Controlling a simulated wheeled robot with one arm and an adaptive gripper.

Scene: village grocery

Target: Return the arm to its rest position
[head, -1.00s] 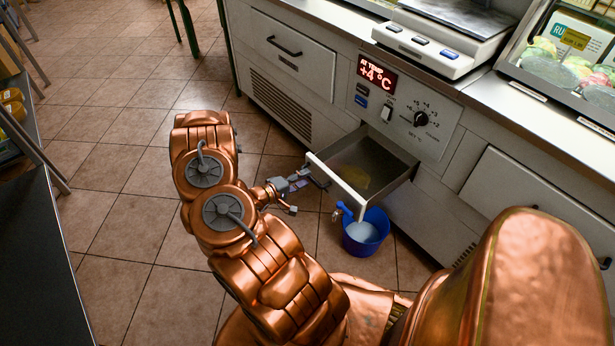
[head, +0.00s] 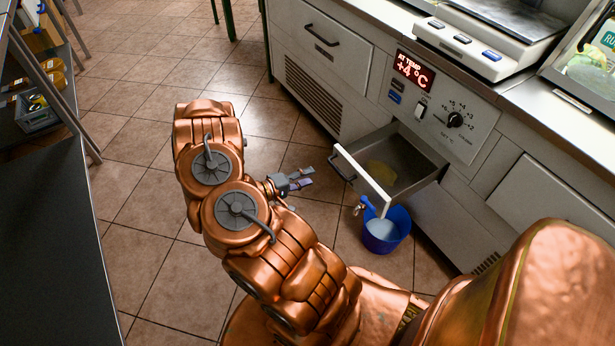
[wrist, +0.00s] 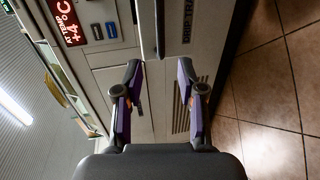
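My copper-coloured arm reaches up from the bottom of the head view and is folded over the floor, left of the counter. My gripper (head: 303,180) is small in the head view, left of the open drawer and apart from its front. In the wrist view my gripper (wrist: 161,90) shows two purple-and-black fingers spread apart with nothing between them. The counter front lies beyond the fingers.
An open drawer (head: 408,163) juts from the counter (head: 330,65). A blue bucket (head: 388,232) with pale contents stands below it on the floor. A dark table or shelf (head: 45,245) edges the left side. Tiled floor (head: 130,170) between is clear.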

